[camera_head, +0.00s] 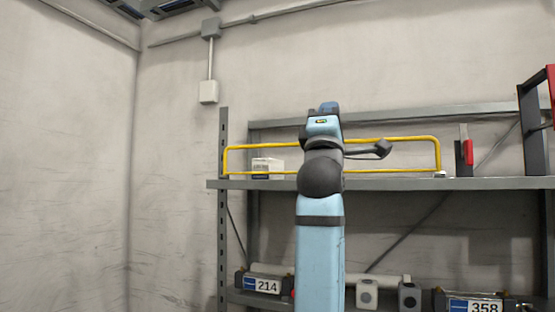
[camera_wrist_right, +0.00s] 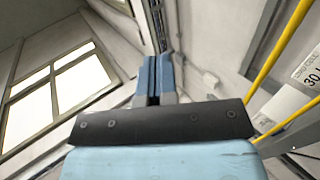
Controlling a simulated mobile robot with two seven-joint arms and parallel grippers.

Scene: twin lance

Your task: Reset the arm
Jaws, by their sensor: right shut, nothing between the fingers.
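My right arm rises upright in the middle of the head view, in front of a grey shelf rack (camera_head: 390,184). Its right gripper (camera_head: 327,107) is at the top, pointing up, with its blue fingers above the level of the upper shelf board. In the right wrist view the two blue fingers of the right gripper (camera_wrist_right: 156,64) lie side by side, shut, with nothing between them. My left gripper is in neither view.
A yellow rail (camera_head: 400,138) runs along the upper shelf, with a white box (camera_head: 267,166) behind it. A red-and-grey item (camera_head: 467,152) stands to the right. Bins labelled 214 (camera_head: 264,285) and 358 (camera_head: 474,305) sit below. Bare wall fills the left.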

